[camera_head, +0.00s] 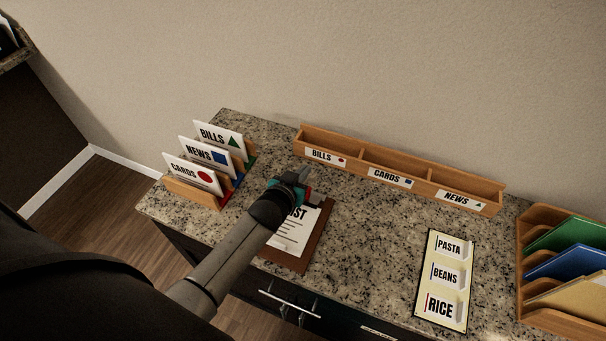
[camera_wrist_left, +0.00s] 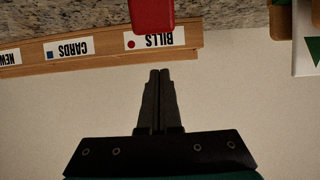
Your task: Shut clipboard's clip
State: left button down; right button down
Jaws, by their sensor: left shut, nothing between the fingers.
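The clipboard (camera_head: 319,235) is a brown board lying on the granite counter, with a white sheet (camera_head: 290,238) whose visible letters read "IST". My left gripper (camera_head: 312,202) is over its far end and hides much of that part. A red piece (camera_head: 308,192) shows beside the gripper, and a red block (camera_wrist_left: 152,14) shows just beyond the fingertips in the left wrist view; it looks like the clip. I cannot tell whether the clip is raised or whether the fingers touch it. The left fingers (camera_wrist_left: 158,72) are together and empty. My right gripper is not in view.
A wooden tray (camera_head: 415,189) labelled BILLS, CARDS, NEWS stands behind. A card rack (camera_head: 193,190) is at left. A PASTA/BEANS/RICE board (camera_head: 421,290) lies at right, beside a folder holder (camera_head: 526,260). Counter between clipboard and board is clear.

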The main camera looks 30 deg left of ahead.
pick_arm(q)
jog(key=s, duration=0.9)
jog(key=shift+s+d+r, duration=0.2)
jog(key=shift+s+d, duration=0.05)
